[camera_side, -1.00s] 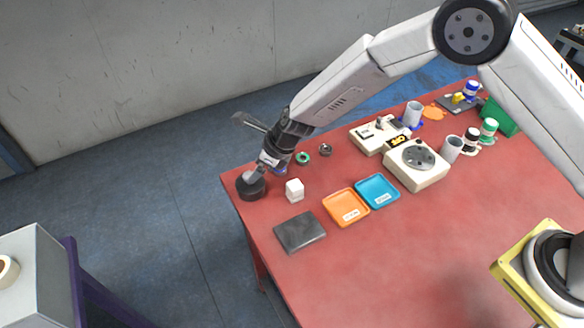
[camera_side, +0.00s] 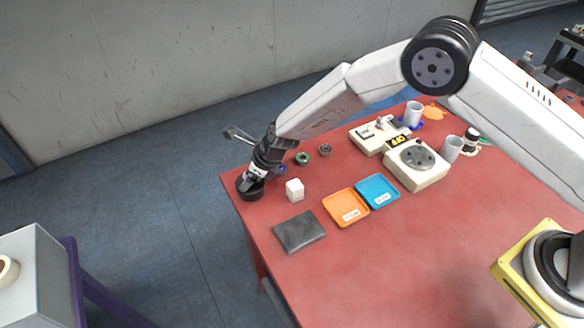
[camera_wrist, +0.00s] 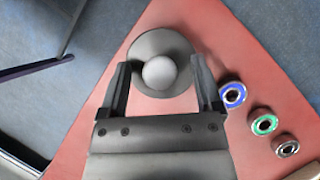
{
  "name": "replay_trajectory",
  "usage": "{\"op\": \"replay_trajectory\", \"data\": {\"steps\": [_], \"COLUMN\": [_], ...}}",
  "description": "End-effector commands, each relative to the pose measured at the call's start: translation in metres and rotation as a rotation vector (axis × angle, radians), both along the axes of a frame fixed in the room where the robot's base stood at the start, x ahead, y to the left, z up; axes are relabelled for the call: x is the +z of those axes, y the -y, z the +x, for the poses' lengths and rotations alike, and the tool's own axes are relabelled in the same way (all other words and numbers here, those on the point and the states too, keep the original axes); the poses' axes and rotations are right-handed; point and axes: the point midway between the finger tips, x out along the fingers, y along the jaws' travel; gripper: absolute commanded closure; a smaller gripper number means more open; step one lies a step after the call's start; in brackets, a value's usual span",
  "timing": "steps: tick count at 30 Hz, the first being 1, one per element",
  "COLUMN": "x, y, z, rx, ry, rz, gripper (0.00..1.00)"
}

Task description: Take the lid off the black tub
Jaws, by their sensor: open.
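The black tub (camera_side: 250,192) stands near the left corner of the red table. In the wrist view its round dark lid (camera_wrist: 163,47) shows from above, with a pale grey round knob (camera_wrist: 160,73) in the middle. My gripper (camera_side: 252,178) is at the tub, low over the lid. In the wrist view my gripper (camera_wrist: 162,80) is open, with one finger on each side of the knob and a gap on both sides. The lid is on the tub. The fingers hide part of the tub in the side view.
A white cube (camera_side: 294,190) stands just right of the tub. Blue (camera_wrist: 233,95), green (camera_wrist: 264,124) and grey (camera_wrist: 286,145) rings lie nearby. A dark slab (camera_side: 299,232) and orange (camera_side: 346,207) and blue (camera_side: 377,191) trays lie further right. The table edge is close to the tub.

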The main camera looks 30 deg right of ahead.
Motion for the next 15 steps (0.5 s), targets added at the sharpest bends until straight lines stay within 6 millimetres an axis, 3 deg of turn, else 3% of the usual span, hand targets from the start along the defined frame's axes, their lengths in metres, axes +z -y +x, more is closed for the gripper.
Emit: {"op": "replay_trajectory", "data": {"steps": [12, 13, 15], "x": [0.0001, 0.0001, 0.0001], "y": [0.0003, 0.0003, 0.0003], "z": [-0.0001, -0.0001, -0.0001], "rx": [-0.001, -0.001, -0.001], "ry": [0.000, 0.000, 0.000], "rz": [0.000, 0.000, 0.000], "gripper": [0.17, 0.23, 0.46]}}
